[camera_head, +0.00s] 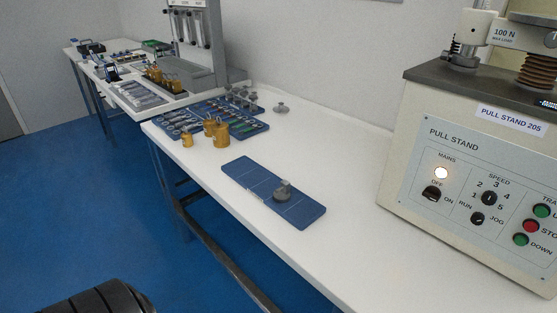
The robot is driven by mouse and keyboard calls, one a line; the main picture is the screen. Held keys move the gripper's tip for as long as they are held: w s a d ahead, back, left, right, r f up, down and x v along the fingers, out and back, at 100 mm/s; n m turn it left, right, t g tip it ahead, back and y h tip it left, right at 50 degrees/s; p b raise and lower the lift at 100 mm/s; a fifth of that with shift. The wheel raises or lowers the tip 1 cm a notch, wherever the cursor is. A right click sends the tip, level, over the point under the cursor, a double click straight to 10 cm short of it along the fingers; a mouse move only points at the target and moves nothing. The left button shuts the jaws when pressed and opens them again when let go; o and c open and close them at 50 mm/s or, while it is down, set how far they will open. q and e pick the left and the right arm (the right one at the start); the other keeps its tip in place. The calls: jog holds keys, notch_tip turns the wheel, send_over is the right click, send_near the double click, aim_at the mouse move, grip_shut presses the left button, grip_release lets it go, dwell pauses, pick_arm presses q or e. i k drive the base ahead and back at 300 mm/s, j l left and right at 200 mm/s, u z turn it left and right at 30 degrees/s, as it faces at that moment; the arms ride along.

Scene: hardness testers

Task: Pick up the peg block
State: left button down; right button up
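I cannot tell for certain which item is the peg block. Several small grey upright pieces (241,97) stand together at the back of the white bench, by the blue trays. Nearer to me, a flat blue board (239,172) lies on the bench, and a grey knobbed piece (283,192) stands on its right part. Another small grey knobbed piece (281,107) stands alone on the white surface farther back. Neither of my grippers shows. Part of my own body, dark and ribbed, shows at the bottom left.
A large pull stand (458,165) fills the right side. Brass weights (216,130) stand by a blue tray of tools (178,124). A grey tester (197,45) stands farther back. The white bench (334,165) is clear between the blue board and pull stand.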

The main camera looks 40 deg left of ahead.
aim_at(282, 195)
jog(key=i+u, duration=0.1)
jog(key=u, duration=0.35)
jog(key=i+j+u, duration=0.1)
jog(key=u, duration=0.8)
jog(key=i+l, duration=0.05)
